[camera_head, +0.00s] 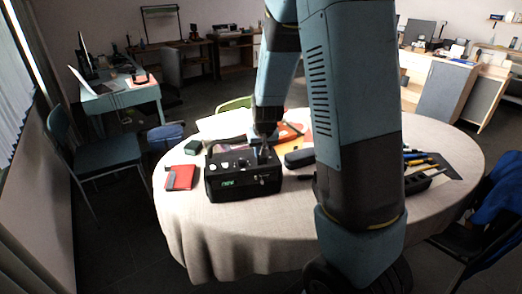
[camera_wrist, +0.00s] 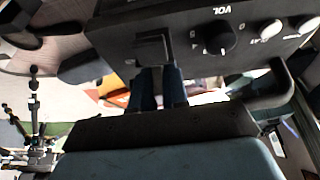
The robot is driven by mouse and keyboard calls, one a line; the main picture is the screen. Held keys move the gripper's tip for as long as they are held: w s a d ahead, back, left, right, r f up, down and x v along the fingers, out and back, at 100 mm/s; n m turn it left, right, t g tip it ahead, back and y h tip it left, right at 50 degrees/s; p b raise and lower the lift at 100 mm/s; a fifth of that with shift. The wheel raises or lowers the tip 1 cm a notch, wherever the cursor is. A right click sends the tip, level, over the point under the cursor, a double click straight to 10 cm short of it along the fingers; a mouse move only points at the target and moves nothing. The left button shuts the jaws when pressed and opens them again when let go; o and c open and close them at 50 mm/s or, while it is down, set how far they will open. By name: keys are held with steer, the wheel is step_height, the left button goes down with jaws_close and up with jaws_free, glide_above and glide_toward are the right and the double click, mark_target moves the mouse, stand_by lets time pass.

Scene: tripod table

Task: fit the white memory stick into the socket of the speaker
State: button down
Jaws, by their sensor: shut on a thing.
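The black speaker (camera_head: 228,184), with a green display, stands on the round table (camera_head: 200,240). My gripper (camera_head: 264,150) is over the right part of its top, pointing down. In the wrist view the speaker's panel (camera_wrist: 190,18) fills the top, with a VOL knob (camera_wrist: 220,36). My gripper's fingers (camera_wrist: 158,88) reach up to a dark square part (camera_wrist: 153,48) at the panel. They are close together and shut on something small. The white memory stick cannot be made out; it is likely hidden between the fingers. The socket itself is not clearly visible.
A red notebook (camera_head: 180,177) and a small dark green box (camera_head: 193,147) lie left of the speaker. A dark case (camera_head: 299,158) lies close to its right. The speaker's handle (camera_wrist: 285,85) stands near my gripper. Bare cloth lies in front.

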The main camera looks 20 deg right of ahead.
steer(key=shift+f, duration=0.6)
